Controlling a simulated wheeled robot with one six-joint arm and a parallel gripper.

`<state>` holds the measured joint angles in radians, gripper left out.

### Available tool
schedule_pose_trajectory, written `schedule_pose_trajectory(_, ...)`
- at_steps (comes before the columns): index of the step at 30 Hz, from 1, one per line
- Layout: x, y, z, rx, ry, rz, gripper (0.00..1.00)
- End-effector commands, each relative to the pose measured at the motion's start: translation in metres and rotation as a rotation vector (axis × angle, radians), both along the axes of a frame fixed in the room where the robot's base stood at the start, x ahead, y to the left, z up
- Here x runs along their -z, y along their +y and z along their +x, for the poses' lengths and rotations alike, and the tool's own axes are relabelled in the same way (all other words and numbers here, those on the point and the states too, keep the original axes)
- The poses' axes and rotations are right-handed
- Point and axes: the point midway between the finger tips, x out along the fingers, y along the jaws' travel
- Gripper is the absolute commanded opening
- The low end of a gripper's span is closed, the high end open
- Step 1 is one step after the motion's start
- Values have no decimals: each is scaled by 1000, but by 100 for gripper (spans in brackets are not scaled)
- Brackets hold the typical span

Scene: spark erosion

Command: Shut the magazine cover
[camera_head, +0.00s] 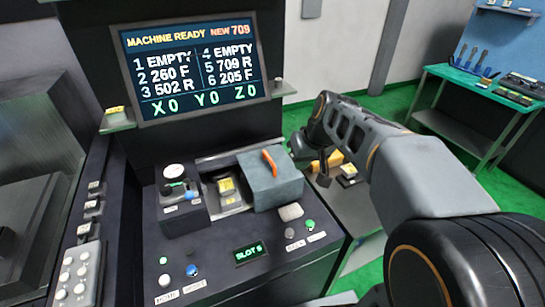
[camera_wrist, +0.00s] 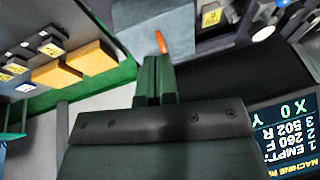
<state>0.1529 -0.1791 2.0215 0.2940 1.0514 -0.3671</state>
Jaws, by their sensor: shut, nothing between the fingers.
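The magazine cover (camera_head: 276,184) is a grey-blue box with an orange handle (camera_head: 270,162) on top. It sits over the right part of the magazine opening on the console. Left of it the opening is uncovered, and a holder with a yellow label (camera_head: 226,187) shows there. My gripper (camera_head: 298,147) is behind and to the right of the cover in the head view, partly hidden by my arm. In the wrist view my gripper (camera_wrist: 155,62) is shut and empty, its tips close to the orange handle (camera_wrist: 161,42) on the cover (camera_wrist: 145,32). I cannot tell whether they touch.
A screen (camera_head: 190,65) reading MACHINE READY stands behind the console. Buttons and a SLOT display (camera_head: 251,253) are in front of the cover. Labelled holders and yellow-orange blocks (camera_wrist: 90,58) lie to the side. A green-topped table (camera_head: 480,85) stands far right.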

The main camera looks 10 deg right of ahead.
Motion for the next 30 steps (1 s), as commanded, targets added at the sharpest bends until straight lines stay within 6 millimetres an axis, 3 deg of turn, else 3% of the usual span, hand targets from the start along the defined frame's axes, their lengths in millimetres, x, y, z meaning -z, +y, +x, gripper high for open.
schedule_pose_trajectory(1, 9, -7, 25, -21, 11, 36, 0)
schedule_pose_trajectory(6, 27, -27, 93, -118, -6, 153, 0)
schedule_pose_trajectory(12, 53, -57, 148, -200, -63, 257, 0)
schedule_pose_trajectory(21, 77, -79, 181, -256, -124, 324, 0)
schedule_pose_trajectory(30, 109, -57, 195, -261, -126, 330, 0)
